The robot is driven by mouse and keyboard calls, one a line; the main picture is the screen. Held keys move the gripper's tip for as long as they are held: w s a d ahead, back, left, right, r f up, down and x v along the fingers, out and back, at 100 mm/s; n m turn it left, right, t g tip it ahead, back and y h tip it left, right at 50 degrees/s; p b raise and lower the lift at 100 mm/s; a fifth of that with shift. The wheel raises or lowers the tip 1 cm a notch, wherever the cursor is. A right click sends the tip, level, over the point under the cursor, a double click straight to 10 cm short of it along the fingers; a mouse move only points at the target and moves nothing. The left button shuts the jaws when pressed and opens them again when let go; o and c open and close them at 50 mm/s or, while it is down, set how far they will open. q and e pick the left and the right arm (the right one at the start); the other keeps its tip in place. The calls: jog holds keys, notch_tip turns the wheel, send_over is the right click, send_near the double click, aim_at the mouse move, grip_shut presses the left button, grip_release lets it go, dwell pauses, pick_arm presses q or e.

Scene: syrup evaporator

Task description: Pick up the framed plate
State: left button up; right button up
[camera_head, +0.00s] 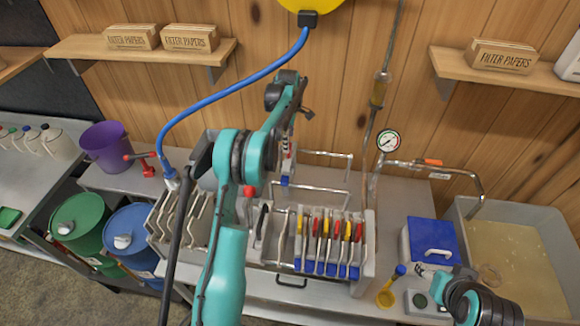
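My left arm reaches up over the filter press, its wrist bent down at the back. Below the wrist, my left gripper (290,133) is small and partly hidden by the arm. A narrow framed plate (285,170), seen edge-on with a red spot and a blue lower end, hangs in line with it and appears to be held. Several white plates with red, yellow and blue parts (328,245) stand upright in the press frame. My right gripper (428,272) is at the lower right beside the blue-lidded box; its fingers are too unclear to tell open from shut.
The blue-lidded box (432,241), a yellow-and-blue tool (388,293) and a liquid-filled basin (515,262) are at right. A gauge (388,140) and bent pipe (455,172) rise behind. A blue hose (222,93) arches at left, near a purple bucket (106,147).

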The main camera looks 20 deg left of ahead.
pick_arm(q)
jog(key=f, duration=0.4)
jog(key=shift+w+d+f, duration=0.1)
jog(key=shift+w+d, duration=0.05)
jog(key=shift+d, duration=0.05)
jog(key=shift+f+b, duration=0.3)
jog(key=shift+f, duration=0.1)
grip_shut()
jog(key=shift+r, duration=0.1)
notch_tip(320, 180, up, 18)
jog(key=p, duration=0.2)
jog(key=shift+p, duration=0.3)
